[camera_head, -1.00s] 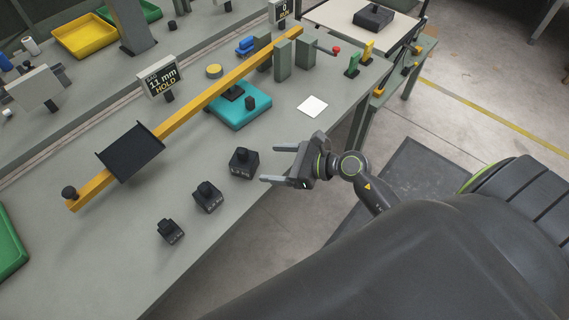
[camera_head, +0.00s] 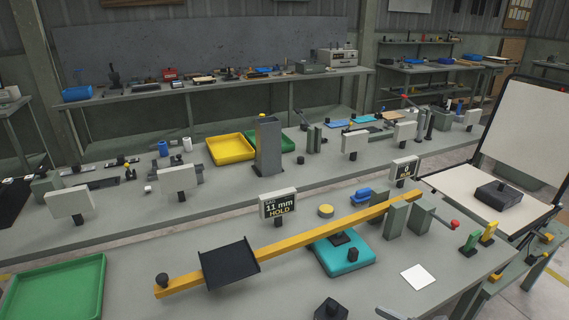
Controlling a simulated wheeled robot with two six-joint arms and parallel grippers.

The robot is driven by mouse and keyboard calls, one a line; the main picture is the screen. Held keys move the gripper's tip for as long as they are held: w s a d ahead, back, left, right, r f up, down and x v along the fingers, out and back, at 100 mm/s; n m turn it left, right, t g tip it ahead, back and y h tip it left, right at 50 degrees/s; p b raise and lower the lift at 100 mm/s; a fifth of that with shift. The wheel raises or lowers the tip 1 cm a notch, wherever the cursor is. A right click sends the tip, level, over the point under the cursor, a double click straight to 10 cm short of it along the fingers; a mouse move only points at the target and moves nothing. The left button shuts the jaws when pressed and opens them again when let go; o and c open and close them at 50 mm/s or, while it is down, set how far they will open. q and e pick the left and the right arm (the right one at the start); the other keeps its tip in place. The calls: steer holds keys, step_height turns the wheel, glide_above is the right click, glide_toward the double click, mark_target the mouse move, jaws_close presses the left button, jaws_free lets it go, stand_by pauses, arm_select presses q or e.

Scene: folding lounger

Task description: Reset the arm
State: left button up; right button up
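My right gripper (camera_head: 390,313) shows only as a grey fingertip at the bottom edge, right of a black block (camera_head: 330,310); the frame cuts off the rest, so its opening is hidden. My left gripper is not in view. A yellow beam (camera_head: 297,240) runs diagonally over the near bench, with a black tray (camera_head: 229,264) at its left end and a teal base (camera_head: 343,258) under its middle. A sign (camera_head: 278,205) behind it reads "11 mm HOLD". A folding lounger (camera_head: 535,130) with pale panels stands open at the right, a dark block (camera_head: 498,193) on its flat panel.
A green tray (camera_head: 55,290) lies at the near left. A white square (camera_head: 418,277) lies flat near the bench's right side, with grey posts (camera_head: 396,219) behind it. Yellow (camera_head: 230,148) and green trays stand farther back. Concrete floor shows at the far right.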

steer(key=d+r+m+t+h, duration=0.8)
steer(key=r+m+t+h, duration=0.15)
steer(key=m, duration=0.85)
steer(key=s+d+f+m+g+h, duration=0.6)
steer(key=s+d+m+g+h, duration=0.25)
steer(key=m, duration=0.95)
steer(key=s+a+f+m+g+y, duration=0.75)
steer(key=s+a+f+g, duration=0.2)
steer(key=s, duration=0.35)
step_height(320, 180, down, 25)
steer(key=d, duration=0.2)
steer(key=s+a+f+g, duration=0.1)
steer(key=s+f+g, duration=0.1)
steer(key=s+f, duration=1.3)
steer(key=shift+f, duration=0.15)
